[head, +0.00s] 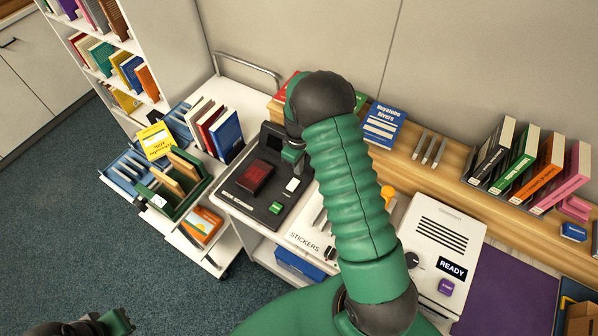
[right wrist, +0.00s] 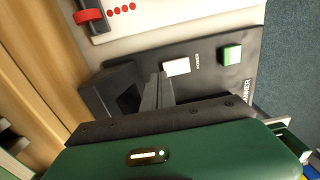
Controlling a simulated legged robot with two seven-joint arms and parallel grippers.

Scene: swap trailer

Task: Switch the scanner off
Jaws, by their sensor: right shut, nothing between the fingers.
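The scanner (head: 234,193) is a black flat-topped unit with a dark red rectangle (head: 255,177), a white switch (head: 292,186) and a green button (head: 276,208). In the right wrist view the white switch (right wrist: 177,67) has the label POWER beside it, and the green button (right wrist: 230,54) lies further right. My right gripper (head: 291,157) is shut and empty over the scanner's back part, its fingertips (right wrist: 160,76) close to the white switch. I cannot tell whether they touch it. My left gripper (head: 118,322) shows only partly at the bottom left.
A white machine (head: 440,240) reading READY stands to the right. A STICKERS unit (head: 303,240) sits beside the scanner, partly behind my right arm. A book cart (head: 190,240) stands at left. A wooden shelf (head: 450,185) with books runs along the wall. Floor is clear at far left.

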